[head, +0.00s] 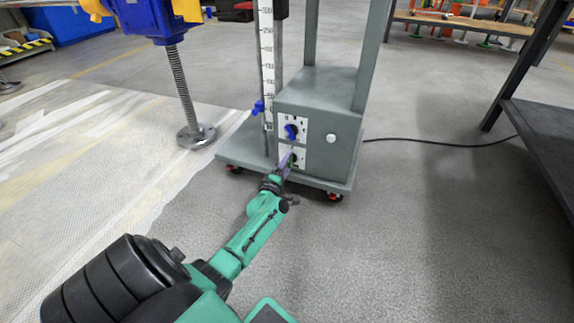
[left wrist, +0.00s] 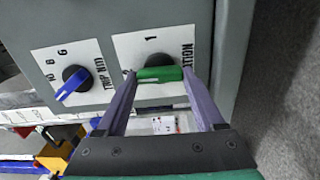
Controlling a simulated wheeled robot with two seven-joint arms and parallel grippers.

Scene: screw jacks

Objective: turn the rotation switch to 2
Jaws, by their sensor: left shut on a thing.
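The rotation switch (left wrist: 158,74) has a green handle on a white plate marked "1" and "ROTATION" in the left wrist view. The handle lies crosswise there, and another mark at its left end is partly hidden. My left gripper (left wrist: 162,82) has its two purple fingers at the handle's two ends, shut on it. In the head view my left gripper (head: 284,163) reaches the lower plate on the front of the grey machine box (head: 318,108), where it covers part of the switch. My right gripper is in neither view.
A blue trip knob (head: 291,131) sits on the plate just above; it also shows in the left wrist view (left wrist: 74,82). The machine stands on a wheeled grey base (head: 232,148). A black cable (head: 440,139) runs right. A dark table (head: 545,130) stands at right. Floor between is clear.

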